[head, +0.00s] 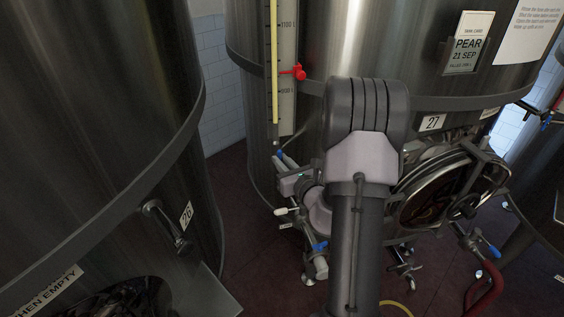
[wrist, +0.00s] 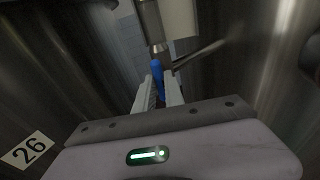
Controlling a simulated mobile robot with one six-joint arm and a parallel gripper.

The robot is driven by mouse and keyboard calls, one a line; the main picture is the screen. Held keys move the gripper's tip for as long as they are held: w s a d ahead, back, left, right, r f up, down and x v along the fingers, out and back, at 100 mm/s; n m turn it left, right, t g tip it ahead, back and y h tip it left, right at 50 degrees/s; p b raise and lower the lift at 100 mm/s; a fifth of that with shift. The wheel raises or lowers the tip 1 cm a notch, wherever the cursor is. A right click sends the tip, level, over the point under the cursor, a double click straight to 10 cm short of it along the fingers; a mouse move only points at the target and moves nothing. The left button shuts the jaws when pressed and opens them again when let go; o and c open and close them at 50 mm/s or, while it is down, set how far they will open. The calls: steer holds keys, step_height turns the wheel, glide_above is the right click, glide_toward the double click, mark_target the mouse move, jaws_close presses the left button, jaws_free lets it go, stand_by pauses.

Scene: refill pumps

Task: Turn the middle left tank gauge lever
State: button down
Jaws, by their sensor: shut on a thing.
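The gauge (head: 275,60) is an upright tube with yellow liquid beside a marked scale, on the steel tank numbered 27 (head: 330,40). At its lower end is a small blue lever (head: 279,153). It also shows in the wrist view (wrist: 157,68), below a pale block and metal fitting. My gripper (head: 284,159) is at the foot of the gauge. In the wrist view my gripper's two ribbed fingers (wrist: 158,88) are shut on the blue lever, one on each side. My arm hides part of the tank front in the head view.
A red clip (head: 299,72) sits higher on the gauge. Tank 26 (head: 90,110) curves close on the left, with a handle (head: 160,220). A round hatch (head: 450,190) and blue-handled valves (head: 319,246) are low on tank 27. Dark red floor (head: 240,200) shows between the tanks.

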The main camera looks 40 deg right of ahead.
steer(key=shift+r+n, duration=0.1)
steer(key=shift+n, duration=0.2)
steer(key=c, duration=1.4)
jaws_free()
steer(key=shift+w, duration=0.1)
steer(key=shift+c, duration=0.2)
steer(key=p+v, duration=1.1)
steer(key=v, duration=0.6)
steer(key=shift+s, duration=0.25)
